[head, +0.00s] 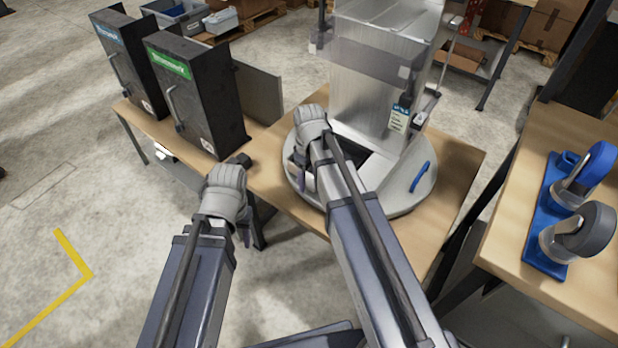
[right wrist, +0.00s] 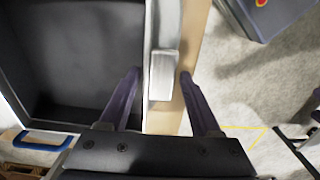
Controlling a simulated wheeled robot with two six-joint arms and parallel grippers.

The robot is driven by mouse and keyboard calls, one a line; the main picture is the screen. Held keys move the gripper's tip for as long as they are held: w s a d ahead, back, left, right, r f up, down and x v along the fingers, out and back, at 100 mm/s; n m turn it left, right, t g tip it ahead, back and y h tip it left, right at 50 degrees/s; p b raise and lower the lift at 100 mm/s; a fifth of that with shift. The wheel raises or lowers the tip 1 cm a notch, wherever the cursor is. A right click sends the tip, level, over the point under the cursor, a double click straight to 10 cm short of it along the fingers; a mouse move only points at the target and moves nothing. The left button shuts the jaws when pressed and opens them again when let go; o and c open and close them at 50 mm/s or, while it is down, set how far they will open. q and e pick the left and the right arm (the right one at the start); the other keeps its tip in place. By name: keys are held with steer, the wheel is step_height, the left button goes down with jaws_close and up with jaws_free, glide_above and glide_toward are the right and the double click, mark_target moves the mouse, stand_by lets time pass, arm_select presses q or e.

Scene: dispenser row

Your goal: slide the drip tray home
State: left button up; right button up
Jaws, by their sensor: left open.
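A silver dispenser (head: 375,75) stands on a round grey base (head: 405,200) on a wooden table. A dark recess (head: 376,164) shows in the base, partly hidden by my right arm; a dark hollow (right wrist: 80,55) fills the left of the right wrist view. I cannot tell clearly which part is the drip tray. My right gripper (right wrist: 160,95) is open, its purple fingers either side of a pale block (right wrist: 163,75), with gaps visible. In the head view its fingers are at the base's left side, mostly hidden. My left gripper (head: 243,162) is open and empty left of the base.
A blue handle (head: 420,177) sits on the base's right side. Two black cabinets (head: 195,95) stand on the left table. A right-hand table (head: 565,110) carries a blue rack (head: 545,225) with grey-bodied items. Floor is clear at lower left.

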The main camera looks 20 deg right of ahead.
jaws_close()
stand_by(0.4)
steer(key=shift+o, duration=1.7)
jaws_free()
steer(key=shift+r, duration=0.1)
step_height(320, 180, up, 8)
steer(key=p, duration=0.8)
steer(key=shift+f, duration=0.2)
